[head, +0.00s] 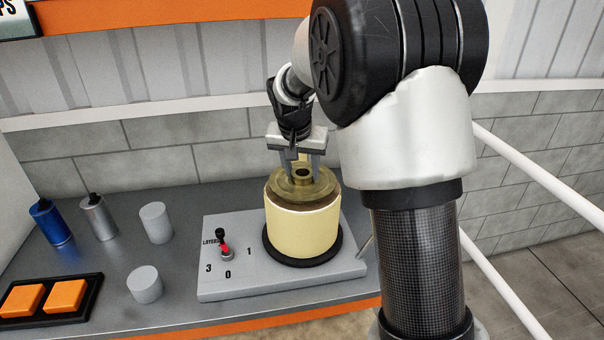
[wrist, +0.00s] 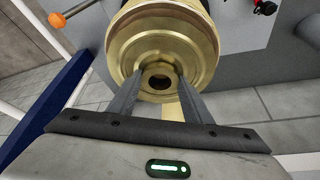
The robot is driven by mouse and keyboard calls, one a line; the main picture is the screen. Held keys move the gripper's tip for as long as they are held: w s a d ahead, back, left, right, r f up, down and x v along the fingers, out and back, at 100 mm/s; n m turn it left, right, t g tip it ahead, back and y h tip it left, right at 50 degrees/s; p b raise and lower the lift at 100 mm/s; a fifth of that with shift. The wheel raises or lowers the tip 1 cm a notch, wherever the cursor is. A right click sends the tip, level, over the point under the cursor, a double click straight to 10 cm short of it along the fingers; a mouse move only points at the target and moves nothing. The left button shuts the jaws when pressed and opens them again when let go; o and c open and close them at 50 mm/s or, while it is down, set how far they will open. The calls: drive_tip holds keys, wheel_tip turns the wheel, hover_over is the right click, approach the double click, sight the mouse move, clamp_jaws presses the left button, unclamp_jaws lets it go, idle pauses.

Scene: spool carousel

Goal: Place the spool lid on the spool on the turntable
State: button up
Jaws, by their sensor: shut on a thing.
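The spool (head: 303,228) is a wide cream cylinder standing upright on the black round turntable (head: 330,250). The spool lid (head: 322,186) is a brass disc with a raised hub and a centre hole. It lies flat at the top of the spool; whether it touches all round I cannot tell. In the wrist view the lid (wrist: 203,70) shows its stepped rim and dark hole. My gripper (head: 303,177) reaches down from above, its two fingers shut on the lid's hub. The fingers also show in the wrist view (wrist: 157,80), one on each side of the hub.
The turntable sits on a grey base plate (head: 222,288) with a red-and-black lever (head: 224,243) marked with numbers. Left on the bench are a blue bottle (head: 50,222), a silver bottle (head: 98,217), two grey cylinders (head: 156,222) and a tray with orange blocks (head: 68,296).

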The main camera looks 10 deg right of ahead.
drive_tip(key=shift+f, duration=0.65)
drive_tip(key=shift+f, duration=0.15)
drive_tip(key=o, duration=1.5)
drive_tip(key=v, duration=1.2)
drive_tip(key=s+d+r+n+y, duration=0.15)
drive_tip(key=s+r, duration=0.25)
drive_tip(key=s, duration=0.9)
drive_tip(key=shift+s+d+f+n+t+b, duration=0.2)
drive_tip(key=shift+s+f+n, duration=0.5)
drive_tip(key=shift+s, duration=1.95)
drive_tip(key=shift+s+f+n+t+b, duration=0.1)
drive_tip(key=shift+s+f+n+t, duration=0.55)
drive_tip(key=shift+s, duration=2.05)
drive_tip(key=shift+s+d+f+n+g+b, duration=0.25)
drive_tip(key=shift+s+f, duration=0.85)
drive_tip(key=shift+s, duration=1.55)
